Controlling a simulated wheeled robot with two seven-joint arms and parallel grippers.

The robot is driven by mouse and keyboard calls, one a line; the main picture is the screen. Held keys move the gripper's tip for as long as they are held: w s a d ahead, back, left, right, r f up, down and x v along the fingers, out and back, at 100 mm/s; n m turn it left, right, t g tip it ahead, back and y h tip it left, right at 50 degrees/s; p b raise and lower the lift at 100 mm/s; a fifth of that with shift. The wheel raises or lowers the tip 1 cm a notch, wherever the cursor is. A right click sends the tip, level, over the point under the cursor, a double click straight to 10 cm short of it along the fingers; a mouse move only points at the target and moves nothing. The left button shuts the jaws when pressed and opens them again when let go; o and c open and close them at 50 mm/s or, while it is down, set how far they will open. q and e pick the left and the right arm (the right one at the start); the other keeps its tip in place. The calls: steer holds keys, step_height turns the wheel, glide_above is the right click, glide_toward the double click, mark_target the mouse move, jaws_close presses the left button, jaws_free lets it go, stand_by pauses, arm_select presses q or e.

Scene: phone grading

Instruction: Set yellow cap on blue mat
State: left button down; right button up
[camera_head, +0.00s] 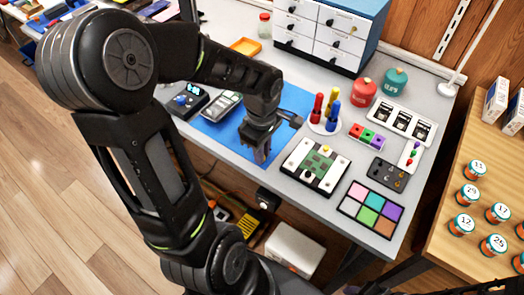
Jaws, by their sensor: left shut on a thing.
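The blue mat (292,99) lies on the grey table, partly covered by my left arm. My left gripper (257,152) points down over the mat's front part, its fingers closed. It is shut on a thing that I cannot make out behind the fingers. I cannot pick out the yellow cap; it may be hidden in the gripper. My right gripper is not in view.
A phone (221,106) and a dark device (187,100) lie left of the gripper. A green-patterned board (316,166), a stand of coloured pegs (325,126) and a colour palette (370,209) stand to the right. White drawers (322,35) are behind.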

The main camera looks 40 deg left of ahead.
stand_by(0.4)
arm_select(q)
steer(key=c, duration=1.3)
jaws_free()
steer(key=shift+o, duration=0.2)
steer(key=o, duration=0.4)
steer(key=shift+c, duration=0.2)
steer(key=shift+r+p, duration=0.4)
steer(key=shift+r, duration=0.25)
steer(key=shift+r+p, duration=2.5)
steer(key=shift+r, duration=0.95)
